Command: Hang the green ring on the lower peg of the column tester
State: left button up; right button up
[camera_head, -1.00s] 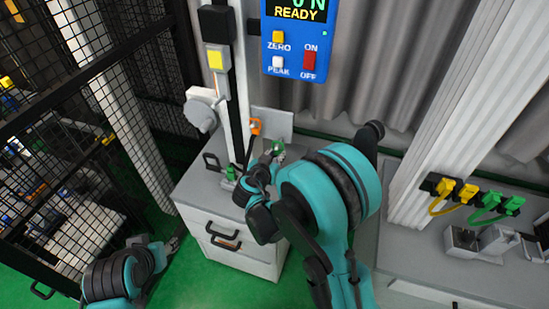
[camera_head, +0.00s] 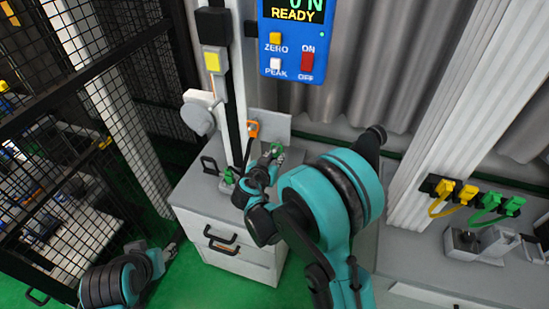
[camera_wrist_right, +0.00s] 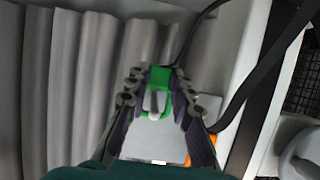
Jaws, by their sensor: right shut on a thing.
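The green ring (camera_head: 277,150) is in my right gripper (camera_head: 279,156), above the cabinet top and to the right of the tester's column (camera_head: 233,110). In the right wrist view the green ring (camera_wrist_right: 163,76) sits between the two fingers of the right gripper (camera_wrist_right: 158,92), which is shut on it. A pale rod-like shape shows inside its opening; I cannot tell whether that is a peg. An orange piece (camera_head: 252,129) is beside the column, left of the ring. I cannot make out the lower peg. My left gripper (camera_head: 171,249) is low at the left, away from the tester; its jaws are too small to judge.
The drawer cabinet (camera_head: 222,226) stands beneath. A black mesh fence (camera_head: 60,110) is at the left. Yellow and green plugs (camera_head: 465,192) are at the right. A dark cable (camera_wrist_right: 262,75) crosses the right wrist view.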

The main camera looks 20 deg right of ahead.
dwell(0.3)
jog(key=o, duration=0.7)
jog(key=shift+s+a, duration=0.1)
jog(key=v, duration=1.2)
jog(key=shift+s+d+r+n+g+y, duration=0.1)
jog(key=shift+s+d+n+g+y, duration=0.8)
jog(key=shift+s, duration=2.05)
jog(key=shift+s+d+r+n+g+y, duration=0.1)
jog(key=shift+s+d+n+g+y, duration=0.35)
jog(key=shift+s+d+n+y, duration=1.65)
jog(key=shift+s+a+r+n+g+y, duration=0.15)
jog(key=shift+s+n+g+y, duration=0.4)
jog(key=shift+s, duration=3.2)
